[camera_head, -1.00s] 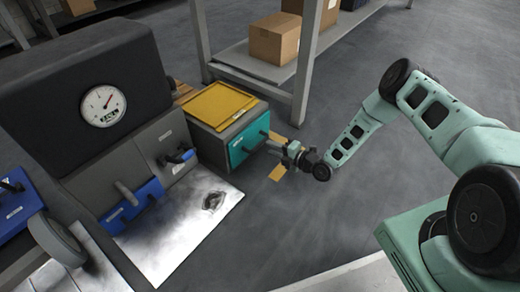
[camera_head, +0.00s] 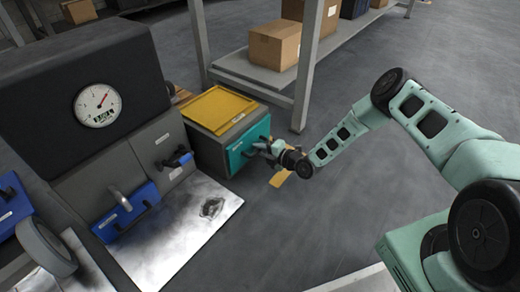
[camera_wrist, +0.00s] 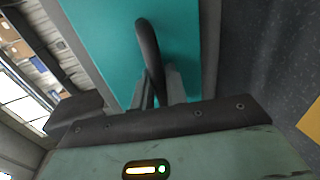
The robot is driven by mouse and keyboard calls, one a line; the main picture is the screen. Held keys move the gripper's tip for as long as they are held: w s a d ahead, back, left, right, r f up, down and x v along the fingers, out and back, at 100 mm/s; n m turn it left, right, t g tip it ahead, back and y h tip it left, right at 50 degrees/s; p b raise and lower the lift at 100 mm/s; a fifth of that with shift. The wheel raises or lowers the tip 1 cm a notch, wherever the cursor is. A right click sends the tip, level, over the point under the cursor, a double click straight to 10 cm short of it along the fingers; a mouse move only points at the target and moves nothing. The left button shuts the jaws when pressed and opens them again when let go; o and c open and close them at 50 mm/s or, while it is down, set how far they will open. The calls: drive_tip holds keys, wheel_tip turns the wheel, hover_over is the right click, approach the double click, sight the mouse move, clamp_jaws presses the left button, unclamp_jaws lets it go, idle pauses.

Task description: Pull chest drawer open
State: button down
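The chest is a low grey box with a yellow top (camera_head: 219,108) in the head view. Its drawer has a teal front (camera_head: 243,147), which looks flush with the chest body. The teal front (camera_wrist: 105,40) fills the upper middle of the wrist view. A dark curved handle (camera_wrist: 148,42) stands out from it. My gripper (camera_head: 262,148) is at the drawer front. In the wrist view its two fingers (camera_wrist: 158,88) sit close on either side of the handle and look shut on it. The fingertips are partly hidden by the handle.
A shelf (camera_head: 262,82) with cardboard boxes (camera_head: 275,42) is behind the chest. A yellow floor mark (camera_head: 280,178) lies below my gripper. The floor to the right is clear.

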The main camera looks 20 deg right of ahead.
drive_tip(key=shift+s, duration=0.1)
drive_tip(key=f+p+v, duration=0.2)
drive_tip(key=p+v, duration=0.3)
drive_tip(key=v, duration=0.5)
drive_tip(key=f+p+v, duration=0.2)
drive_tip(key=p+v, duration=0.4)
drive_tip(key=v, duration=0.4)
drive_tip(key=shift+s+d, duration=0.35)
drive_tip(key=shift+s, duration=0.1)
drive_tip(key=c, duration=1.5)
unclamp_jaws()
drive_tip(key=shift+d, duration=0.1)
